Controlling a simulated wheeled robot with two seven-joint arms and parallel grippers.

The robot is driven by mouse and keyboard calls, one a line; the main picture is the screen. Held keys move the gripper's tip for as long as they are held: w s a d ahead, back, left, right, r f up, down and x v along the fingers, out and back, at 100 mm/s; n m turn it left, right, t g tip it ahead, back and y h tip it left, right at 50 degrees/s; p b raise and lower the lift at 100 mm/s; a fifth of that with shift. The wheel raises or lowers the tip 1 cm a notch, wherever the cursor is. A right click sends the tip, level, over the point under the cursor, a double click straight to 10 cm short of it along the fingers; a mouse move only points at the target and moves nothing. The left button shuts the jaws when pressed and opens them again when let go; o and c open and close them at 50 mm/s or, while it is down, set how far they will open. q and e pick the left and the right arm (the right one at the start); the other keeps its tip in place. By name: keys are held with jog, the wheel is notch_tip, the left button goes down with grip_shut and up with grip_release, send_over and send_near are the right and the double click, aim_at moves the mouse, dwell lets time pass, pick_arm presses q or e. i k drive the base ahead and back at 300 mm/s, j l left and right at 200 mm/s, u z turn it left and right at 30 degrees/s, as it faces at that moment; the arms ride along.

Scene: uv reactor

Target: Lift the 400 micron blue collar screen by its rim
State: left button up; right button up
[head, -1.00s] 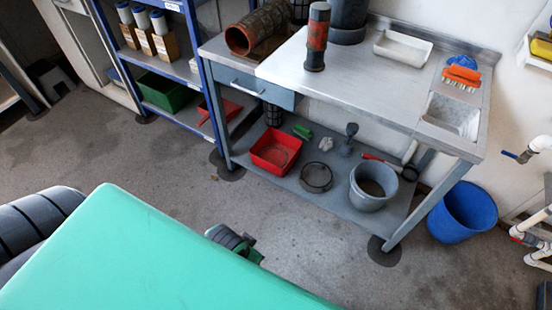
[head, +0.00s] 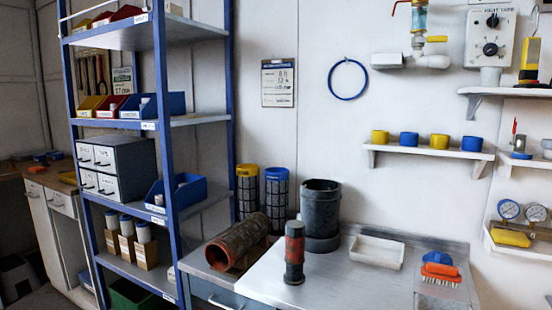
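The blue collar screen (head: 277,201) is a dark mesh cylinder with a bright blue collar (head: 277,173) around its top. It stands upright against the wall behind the bench, and its lower part is hidden by the things in front. A similar screen with a yellow collar (head: 247,190) stands just left of it. The collars' micron markings cannot be read. Neither of my grippers shows in the head view, and nothing is seen touching either screen.
A dark grey pot (head: 320,210) stands right of the screens. A rusty cylinder (head: 237,243) lies in front of them, and a dark cylinder with a red band (head: 294,255) stands on the bench (head: 330,280). A blue-framed shelf rack (head: 165,150) rises at the left. A white tray (head: 377,251) sits right.

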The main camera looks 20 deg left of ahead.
aim_at(277, 178)
jog(key=i+j+u, duration=0.1)
jog(key=j, duration=0.35)
jog(key=i+j+u, duration=0.1)
jog(key=i+j, duration=0.15)
jog(key=j, duration=0.15)
jog(key=i+j, duration=0.2)
jog(key=j, duration=0.2)
jog(key=i+j+u, duration=0.15)
jog(key=j, duration=0.25)
